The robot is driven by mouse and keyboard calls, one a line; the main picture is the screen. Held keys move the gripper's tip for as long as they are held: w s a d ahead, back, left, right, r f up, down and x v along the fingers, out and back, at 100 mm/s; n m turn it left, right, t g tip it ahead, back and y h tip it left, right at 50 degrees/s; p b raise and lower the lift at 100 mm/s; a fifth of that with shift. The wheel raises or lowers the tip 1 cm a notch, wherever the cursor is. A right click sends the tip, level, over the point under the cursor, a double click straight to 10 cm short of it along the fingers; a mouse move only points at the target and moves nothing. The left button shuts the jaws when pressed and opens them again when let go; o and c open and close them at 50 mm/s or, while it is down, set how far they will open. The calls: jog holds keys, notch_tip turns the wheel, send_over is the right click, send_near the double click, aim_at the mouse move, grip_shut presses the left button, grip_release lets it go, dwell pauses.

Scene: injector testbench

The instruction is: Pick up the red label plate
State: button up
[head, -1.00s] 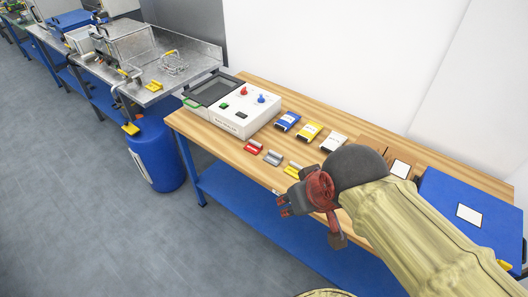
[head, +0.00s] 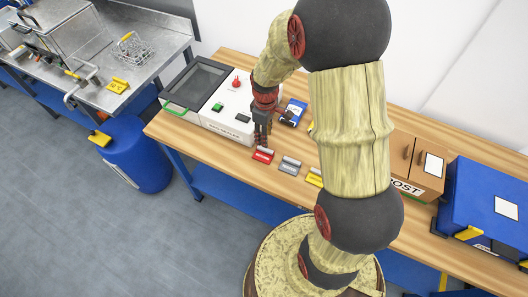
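The red label plate (head: 262,157) lies on the wooden bench top near its front edge, in front of the white tester box. It is at the left end of a row with a grey plate (head: 289,166) and a yellow plate (head: 314,178). My gripper (head: 262,144) points down just above and behind the red plate, its fingertips close to the plate's back edge. I cannot tell whether they touch it. The fingers are dark and small in this view, and their gap is not clear.
The white tester box (head: 228,113) with a red knob stands just behind and left of my gripper. A blue pack (head: 297,110) lies behind it. A wooden post box (head: 430,185) and a blue case (head: 485,205) stand at the right. My arm hides the bench's middle.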

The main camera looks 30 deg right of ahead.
aim_at(265, 149)
notch_tip(265, 149, down, 8)
jog(key=shift+s+f+b, duration=0.1)
jog(key=shift+b, duration=0.65)
jog(key=c, duration=0.3)
grip_shut()
